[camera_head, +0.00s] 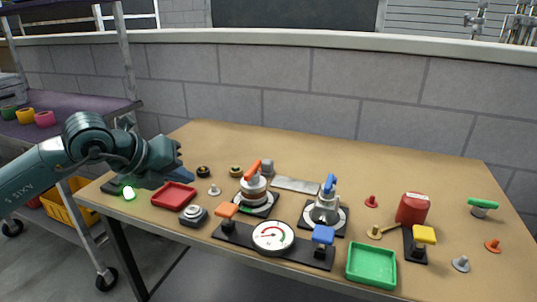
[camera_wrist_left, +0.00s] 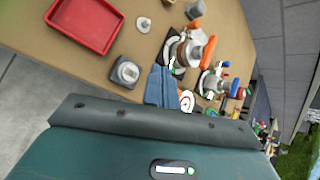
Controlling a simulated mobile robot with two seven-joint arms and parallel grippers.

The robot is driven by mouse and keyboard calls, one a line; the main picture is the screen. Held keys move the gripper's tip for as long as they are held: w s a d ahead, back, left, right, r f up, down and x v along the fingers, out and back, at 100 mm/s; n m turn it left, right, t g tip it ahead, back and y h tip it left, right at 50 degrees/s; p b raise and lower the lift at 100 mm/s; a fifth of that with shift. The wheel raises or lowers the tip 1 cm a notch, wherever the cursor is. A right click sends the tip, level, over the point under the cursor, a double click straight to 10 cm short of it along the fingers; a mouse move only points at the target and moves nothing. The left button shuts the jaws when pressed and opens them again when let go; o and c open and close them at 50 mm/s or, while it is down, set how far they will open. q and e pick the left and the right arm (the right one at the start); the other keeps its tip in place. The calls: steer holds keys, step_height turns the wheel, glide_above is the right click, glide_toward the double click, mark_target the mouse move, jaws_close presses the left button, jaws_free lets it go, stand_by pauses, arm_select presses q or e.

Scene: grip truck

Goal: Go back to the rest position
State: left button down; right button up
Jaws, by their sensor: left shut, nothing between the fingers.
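My left gripper (camera_head: 184,176) comes in from the left in the head view, above the table's left end near the red tray (camera_head: 174,196). Its blue fingers are closed together with nothing between them. In the left wrist view the shut fingers (camera_wrist_left: 161,86) point over the table (camera_wrist_left: 60,56), with the red tray (camera_wrist_left: 84,24) at upper left and a round grey-black device (camera_wrist_left: 125,71) beside them. My right gripper is not in the head view.
A shelf cart (camera_head: 75,103) stands at left. A block wall (camera_head: 360,90) is behind.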

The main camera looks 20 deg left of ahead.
arm_select(q)
steer(key=s+d+r+n+t+h+p, duration=0.25)
steer(key=d+n+h+p, duration=0.3)
steer(key=d, duration=0.35)
steer(key=s+d+r+n+t+h+p, duration=0.2)
steer(key=s+d+n+h+p, duration=0.15)
steer(key=d+h+p, duration=0.45)
steer(key=s+f+n+g+y+p, duration=0.1)
steer(key=s+f+n+y+p, duration=0.2)
steer(key=s+f+n+y, duration=0.3)
steer(key=s+f+n+g+y+p, duration=0.1)
steer(key=s+f+n+y+p, duration=0.3)
steer(key=f+n, duration=0.8)
steer(key=s+n+y, duration=0.1)
steer(key=s+y, duration=0.1)
steer(key=y, duration=0.1)
steer(key=shift+s+a+n+y, duration=0.15)
steer(key=shift+a+n+y, duration=0.1)
steer(key=shift+n+y, duration=0.1)
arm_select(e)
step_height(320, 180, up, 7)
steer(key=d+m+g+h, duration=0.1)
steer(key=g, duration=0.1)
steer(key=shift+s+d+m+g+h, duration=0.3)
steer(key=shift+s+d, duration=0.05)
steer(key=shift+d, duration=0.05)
arm_select(q)
steer(key=shift+r, duration=0.1)
